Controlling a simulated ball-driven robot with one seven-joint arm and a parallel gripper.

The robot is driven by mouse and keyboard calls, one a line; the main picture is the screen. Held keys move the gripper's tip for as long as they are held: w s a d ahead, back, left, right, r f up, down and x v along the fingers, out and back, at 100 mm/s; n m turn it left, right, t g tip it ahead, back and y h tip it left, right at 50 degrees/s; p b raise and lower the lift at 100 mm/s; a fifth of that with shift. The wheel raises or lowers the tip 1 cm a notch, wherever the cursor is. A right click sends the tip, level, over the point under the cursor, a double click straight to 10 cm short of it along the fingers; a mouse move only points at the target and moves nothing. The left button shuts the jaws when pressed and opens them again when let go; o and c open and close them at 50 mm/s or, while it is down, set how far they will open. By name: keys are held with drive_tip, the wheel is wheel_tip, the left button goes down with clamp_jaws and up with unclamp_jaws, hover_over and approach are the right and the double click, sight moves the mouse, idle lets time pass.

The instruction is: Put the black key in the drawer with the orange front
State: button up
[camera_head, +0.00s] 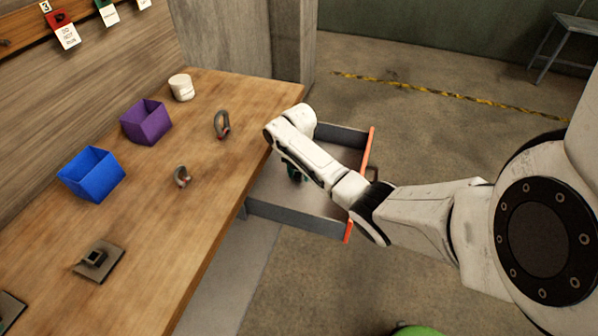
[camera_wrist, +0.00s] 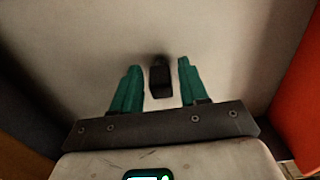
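The drawer with the orange front (camera_head: 368,151) is pulled out from under the wooden table. Its orange front also shows at the right of the wrist view (camera_wrist: 298,95). My gripper (camera_head: 295,174) reaches down into the drawer, mostly hidden behind my arm in the head view. In the wrist view, my gripper (camera_wrist: 157,68) has its two teal fingers apart. The black key (camera_wrist: 160,80), a small dark block shape, is between the fingers with a gap on each side. It appears to be at the pale drawer floor; I cannot tell whether it touches it.
The table (camera_head: 140,215) holds a blue bin (camera_head: 91,175), a purple bin (camera_head: 146,122), a white round container (camera_head: 181,87), two shackles (camera_head: 222,125) (camera_head: 182,177) and a dark plate with a block (camera_head: 98,262). Grey drawer walls (camera_head: 298,217) flank my gripper.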

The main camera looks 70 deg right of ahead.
drive_tip(key=shift+o, duration=0.9)
drive_tip(key=shift+r, duration=0.1)
wheel_tip(320, 180, up, 12)
drive_tip(key=shift+r, duration=0.1)
